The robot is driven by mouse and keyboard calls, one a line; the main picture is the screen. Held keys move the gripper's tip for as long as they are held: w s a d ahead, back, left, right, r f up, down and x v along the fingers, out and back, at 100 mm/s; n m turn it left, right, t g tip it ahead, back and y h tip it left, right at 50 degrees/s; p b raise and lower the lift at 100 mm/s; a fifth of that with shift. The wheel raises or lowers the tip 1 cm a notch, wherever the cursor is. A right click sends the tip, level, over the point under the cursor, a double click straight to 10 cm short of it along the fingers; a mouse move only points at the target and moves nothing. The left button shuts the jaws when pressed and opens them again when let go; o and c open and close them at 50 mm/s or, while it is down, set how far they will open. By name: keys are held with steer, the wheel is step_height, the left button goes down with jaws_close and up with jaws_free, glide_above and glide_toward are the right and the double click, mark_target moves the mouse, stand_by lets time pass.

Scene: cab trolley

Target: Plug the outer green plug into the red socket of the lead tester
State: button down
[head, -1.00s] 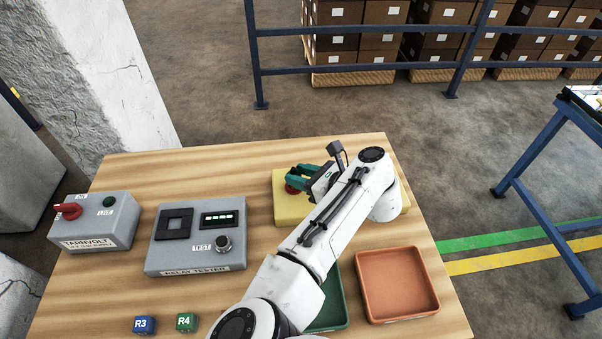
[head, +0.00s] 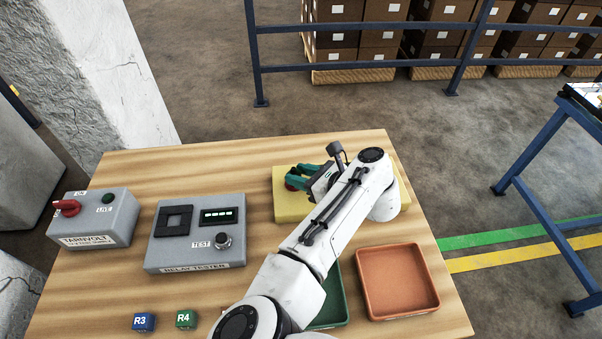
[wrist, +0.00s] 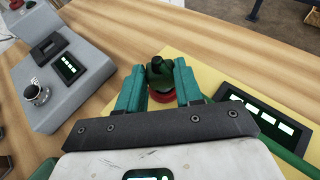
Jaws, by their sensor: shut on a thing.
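The lead tester is the yellow box (head: 284,208) at the back right of the table; its display (wrist: 268,124) shows lit bars in the wrist view. Its red socket shows as a red ring (wrist: 162,97) between my fingers in the wrist view. The green plug (wrist: 160,72) is dark green and sits over the red ring. My gripper (wrist: 159,82) has teal fingers on both sides of this plug and is shut on it. I cannot tell how deep the plug sits in the socket. A green lead (wrist: 284,155) runs along the right. My arm hides much of the tester in the head view.
A grey relay tester (head: 197,258) and a grey supply box with a red switch (head: 68,207) stand on the left. Blue R3 (head: 144,322) and green R4 (head: 186,319) blocks lie at the front. A green tray (head: 335,300) and an orange tray (head: 430,298) sit at the right.

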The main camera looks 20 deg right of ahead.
steer(key=shift+f, duration=0.25)
steer(key=c, duration=0.7)
jaws_free()
steer(key=shift+o, duration=0.2)
steer(key=b+v, duration=0.1)
steer(key=v, duration=1)
steer(key=shift+w, duration=0.1)
steer(key=shift+f, duration=0.1)
